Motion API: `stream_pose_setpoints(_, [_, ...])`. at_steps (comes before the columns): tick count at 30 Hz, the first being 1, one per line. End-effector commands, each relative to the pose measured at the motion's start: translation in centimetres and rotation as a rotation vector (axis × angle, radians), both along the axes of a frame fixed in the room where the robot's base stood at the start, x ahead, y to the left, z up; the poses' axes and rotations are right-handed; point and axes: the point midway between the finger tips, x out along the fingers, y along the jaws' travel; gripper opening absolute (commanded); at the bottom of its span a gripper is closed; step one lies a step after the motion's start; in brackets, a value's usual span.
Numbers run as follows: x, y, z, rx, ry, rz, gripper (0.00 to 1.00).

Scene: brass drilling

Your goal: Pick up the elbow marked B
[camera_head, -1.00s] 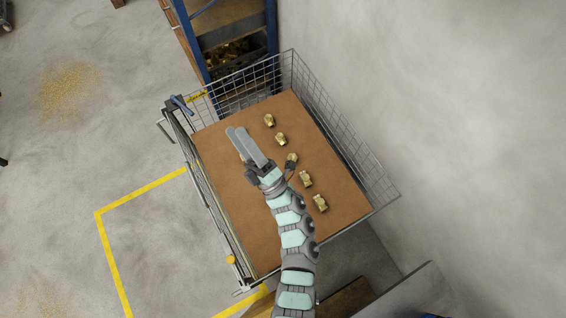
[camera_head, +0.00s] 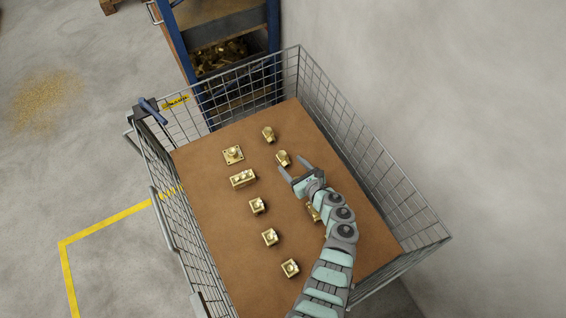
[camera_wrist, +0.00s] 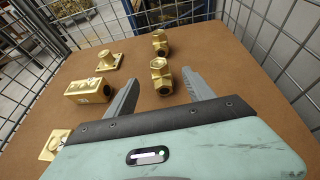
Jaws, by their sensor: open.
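Several brass fittings stand on the brown board (camera_head: 215,215) in the wire cart, and no letter is legible, so I cannot tell which is elbow B. One elbow-like fitting (camera_head: 283,158) is just beyond my gripper (camera_head: 291,165). In the wrist view this fitting (camera_wrist: 161,78) shows between or just past the two open fingers (camera_wrist: 160,80). Another similar fitting (camera_head: 268,133) stands farther back, and it also shows in the wrist view (camera_wrist: 160,43). A third brass piece (camera_head: 313,211) is partly hidden by my arm. My gripper is open and empty.
On the left stand a square flanged piece (camera_head: 233,155), a two-hole block (camera_head: 243,179) and smaller blocks (camera_head: 257,205), (camera_head: 269,237), (camera_head: 290,268). Wire mesh walls (camera_head: 375,180) enclose the board. A blue-framed shelf (camera_head: 273,50) stands behind.

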Motion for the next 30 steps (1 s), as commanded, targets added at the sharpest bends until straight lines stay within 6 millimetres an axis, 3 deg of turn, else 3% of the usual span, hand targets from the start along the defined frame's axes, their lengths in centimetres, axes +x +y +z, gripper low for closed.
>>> stream_pose_setpoints(16, [4.8, 3.0, -2.4, 0.004, -0.001, -0.002, 0.62])
stream_pose_setpoints(26, [5.4, 3.5, -2.4, 0.002, -0.002, 0.001, 0.62])
stream_pose_setpoints(30, [5.3, 3.5, -2.4, 0.003, -0.002, 0.001, 0.53])
